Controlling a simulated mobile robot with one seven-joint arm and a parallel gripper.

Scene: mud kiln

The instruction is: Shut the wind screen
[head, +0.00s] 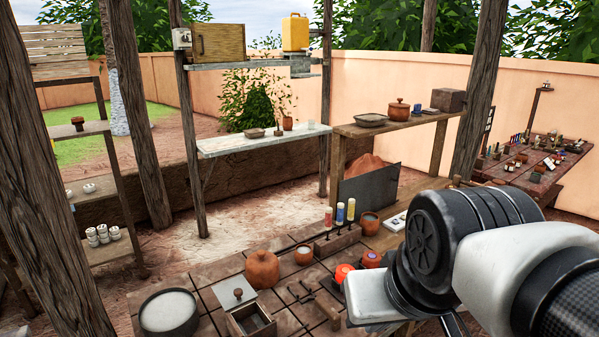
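A flat dark grey panel (368,196), which looks like the wind screen, stands upright at the back right of the tiled work table (205,300). Its broad face is turned towards me. I cannot make out its hinge or track, or tell how far it stands open. My arm reaches in from the right edge, in front of the table's right end. My gripper's fingers do not show, so its opening and any hold are hidden.
Colored bottles in a rack (338,236), a clay pot (369,223), a lidded jar (262,269) and an orange-red item (344,272) crowd the table before the panel. A wooden shelf (395,126) rises behind it. Open ground (200,250) lies left of the table.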

